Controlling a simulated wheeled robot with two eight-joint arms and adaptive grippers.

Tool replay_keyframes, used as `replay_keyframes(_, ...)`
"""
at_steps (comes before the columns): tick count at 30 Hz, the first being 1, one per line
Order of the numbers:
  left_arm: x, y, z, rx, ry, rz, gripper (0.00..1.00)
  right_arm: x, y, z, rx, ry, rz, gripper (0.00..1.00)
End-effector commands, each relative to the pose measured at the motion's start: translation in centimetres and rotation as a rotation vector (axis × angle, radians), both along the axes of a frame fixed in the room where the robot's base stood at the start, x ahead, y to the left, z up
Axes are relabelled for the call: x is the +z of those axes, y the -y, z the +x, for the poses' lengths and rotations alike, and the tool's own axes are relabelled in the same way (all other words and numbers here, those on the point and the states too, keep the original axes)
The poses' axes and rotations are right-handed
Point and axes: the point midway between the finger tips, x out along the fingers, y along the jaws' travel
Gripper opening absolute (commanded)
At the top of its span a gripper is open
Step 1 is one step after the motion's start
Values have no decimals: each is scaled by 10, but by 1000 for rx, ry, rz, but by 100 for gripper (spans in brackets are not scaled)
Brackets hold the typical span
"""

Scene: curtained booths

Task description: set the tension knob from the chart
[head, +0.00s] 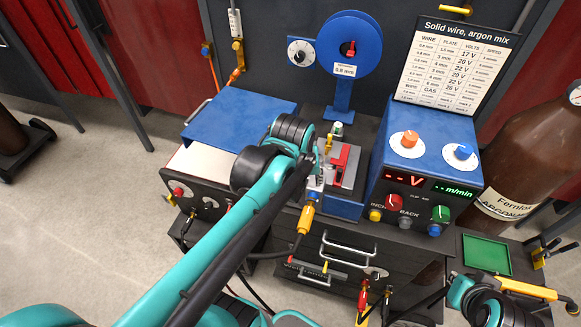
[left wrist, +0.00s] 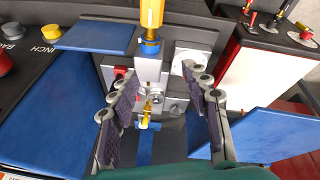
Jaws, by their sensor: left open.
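The chart (head: 455,68), headed "Solid wire, argon mix", stands at the back right in the head view, with columns for wire, plate, volts and speed. The blue spool (head: 352,32) has a label that seems to read 0.8 mm. A small knob with a white body (head: 337,129) on a yellow stem, apparently the tension knob, stands at the feeder. In the left wrist view the small yellow-and-white part (left wrist: 147,113) lies between the spread fingers, with no contact visible. My left gripper (left wrist: 162,84) is open and empty over the feeder; it also shows in the head view (head: 318,167).
The blue control box (head: 425,135) has orange and blue dials on top and lit displays in front. A yellow-handled connector (head: 305,219) sticks out in front of the feeder. A brown gas cylinder (head: 525,150) stands at right.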

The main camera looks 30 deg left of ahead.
Motion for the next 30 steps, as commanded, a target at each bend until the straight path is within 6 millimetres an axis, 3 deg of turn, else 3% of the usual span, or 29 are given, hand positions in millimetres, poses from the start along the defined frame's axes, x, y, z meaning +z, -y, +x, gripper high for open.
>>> replay_keyframes(1, 9, -13, 13, 95, -46, -28, 47, 12, 0, 0, 0, 0, 0, 0)
replay_keyframes(6, 8, -48, 39, 392, -188, -103, 47, 28, 0, 0, 0, 0, 0, 0)
replay_keyframes(12, 0, -72, 53, 596, -282, -141, 47, 37, 0, 0, 0, 0, 0, 0)
replay_keyframes(17, -10, -76, 55, 636, -299, -146, 47, 35, 0, 0, 0, 0, 0, 0)
replay_keyframes(30, -75, -75, 55, 633, -298, -146, 47, 16, 0, 0, 0, 0, 0, 0)
